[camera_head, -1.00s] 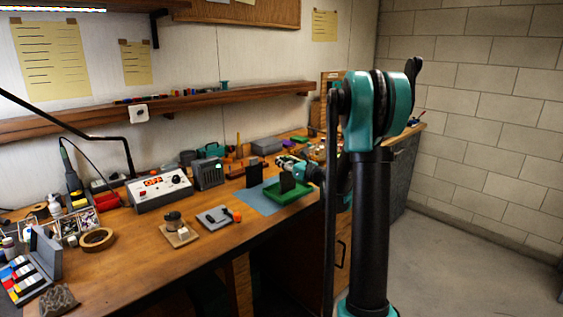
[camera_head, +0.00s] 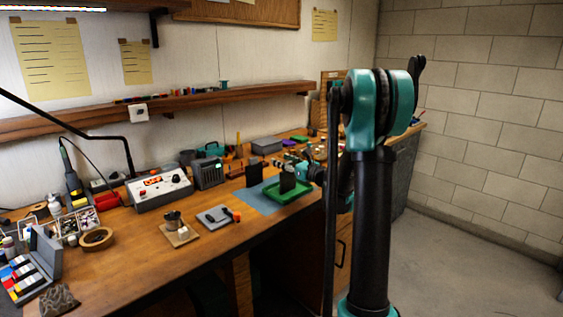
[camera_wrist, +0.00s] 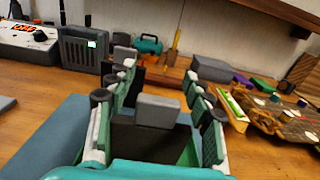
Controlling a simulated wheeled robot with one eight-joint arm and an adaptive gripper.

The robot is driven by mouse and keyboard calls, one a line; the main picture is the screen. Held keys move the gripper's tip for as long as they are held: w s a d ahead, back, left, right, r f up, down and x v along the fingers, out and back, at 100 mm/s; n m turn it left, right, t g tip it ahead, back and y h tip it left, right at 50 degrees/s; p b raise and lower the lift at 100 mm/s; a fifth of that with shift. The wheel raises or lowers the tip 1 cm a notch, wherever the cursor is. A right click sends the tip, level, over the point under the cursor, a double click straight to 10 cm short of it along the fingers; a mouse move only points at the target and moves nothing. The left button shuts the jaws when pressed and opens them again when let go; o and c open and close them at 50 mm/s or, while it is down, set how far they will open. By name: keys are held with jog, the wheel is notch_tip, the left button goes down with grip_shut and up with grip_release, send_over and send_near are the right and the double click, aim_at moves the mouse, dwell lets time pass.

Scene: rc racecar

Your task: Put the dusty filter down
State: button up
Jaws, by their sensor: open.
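A dark, flat filter panel (camera_head: 287,182) stands upright in a shallow green tray (camera_head: 299,192). In the wrist view this dark panel with a grey top block (camera_wrist: 157,110) is between my fingers, with gaps on both sides. My gripper (camera_wrist: 155,105) is open around it and does not appear to grip it. A second dark panel (camera_head: 254,175) stands to the left, at the blue mat's edge. I cannot tell from the surfaces which panel is dusty. In the head view my gripper is small and partly hidden by my arm.
The blue mat (camera_head: 258,204) lies under the tray. A grey speaker-like box (camera_head: 209,174) and a control box with a lit display (camera_head: 160,189) stand to the left. Several loose parts (camera_wrist: 270,110) lie right of my fingers. The bench front has some bare wood.

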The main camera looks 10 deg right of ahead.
jog(key=v, duration=1.1)
